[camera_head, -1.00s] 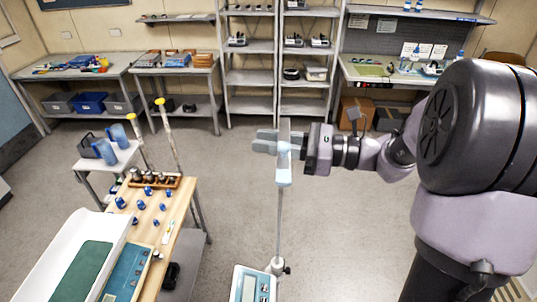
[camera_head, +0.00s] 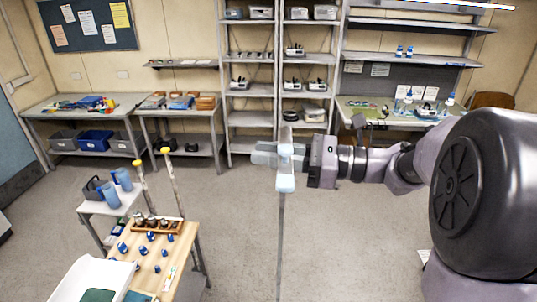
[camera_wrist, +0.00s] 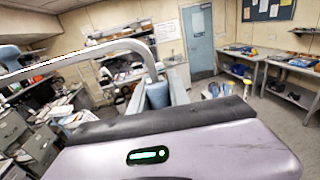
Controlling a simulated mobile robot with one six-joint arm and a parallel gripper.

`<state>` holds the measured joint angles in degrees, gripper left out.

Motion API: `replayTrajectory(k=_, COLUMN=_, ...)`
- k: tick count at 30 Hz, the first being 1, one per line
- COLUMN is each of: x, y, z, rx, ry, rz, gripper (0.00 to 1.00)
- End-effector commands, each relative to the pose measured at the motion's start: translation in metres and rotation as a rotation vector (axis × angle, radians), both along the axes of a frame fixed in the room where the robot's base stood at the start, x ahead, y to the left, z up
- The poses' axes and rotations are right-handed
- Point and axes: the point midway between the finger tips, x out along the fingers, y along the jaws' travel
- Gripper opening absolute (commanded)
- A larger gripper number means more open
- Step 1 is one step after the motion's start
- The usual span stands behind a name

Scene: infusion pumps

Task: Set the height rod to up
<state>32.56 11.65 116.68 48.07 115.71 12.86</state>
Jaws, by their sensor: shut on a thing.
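The height rod (camera_head: 281,245) is a thin grey upright rod in the middle of the head view, running down out of the frame. Its light-blue and white top piece (camera_head: 285,181) sits at my gripper (camera_head: 270,155). My gripper reaches in from the right and is shut on this top piece, with its pale fingers pointing left. The rod's foot is out of view. In the wrist view, a light-blue part (camera_wrist: 157,94) shows beyond my gripper's dark-edged body, which hides much of the grip.
A wooden table (camera_head: 184,250) with blue-capped items and a white tray stands at lower left. A small white side table (camera_head: 113,205) holds blue jugs. Shelves and benches line the back wall. The floor (camera_head: 340,240) around the rod looks clear.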

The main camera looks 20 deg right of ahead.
Motion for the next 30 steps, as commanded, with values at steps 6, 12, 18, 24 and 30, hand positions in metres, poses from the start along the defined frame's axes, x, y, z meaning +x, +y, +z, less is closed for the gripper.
replayTrajectory(k=6, x=0.0, y=0.0, z=0.001, rx=0.001, ry=-0.002, rz=-0.001, gripper=0.26)
replayTrajectory(k=12, x=0.0, y=0.0, z=0.0, rx=0.0, ry=-0.001, rz=-0.001, gripper=0.44)
replayTrajectory(k=18, x=0.0, y=0.0, z=0.0, rx=0.001, ry=0.0, rz=0.0, gripper=0.44)
replayTrajectory(k=24, x=-0.002, y=-0.005, z=-0.001, rx=-0.001, ry=-0.002, rz=-0.002, gripper=0.44)
replayTrajectory(k=30, x=-0.022, y=-0.045, z=-0.004, rx=-0.002, ry=-0.002, rz=-0.005, gripper=0.44)
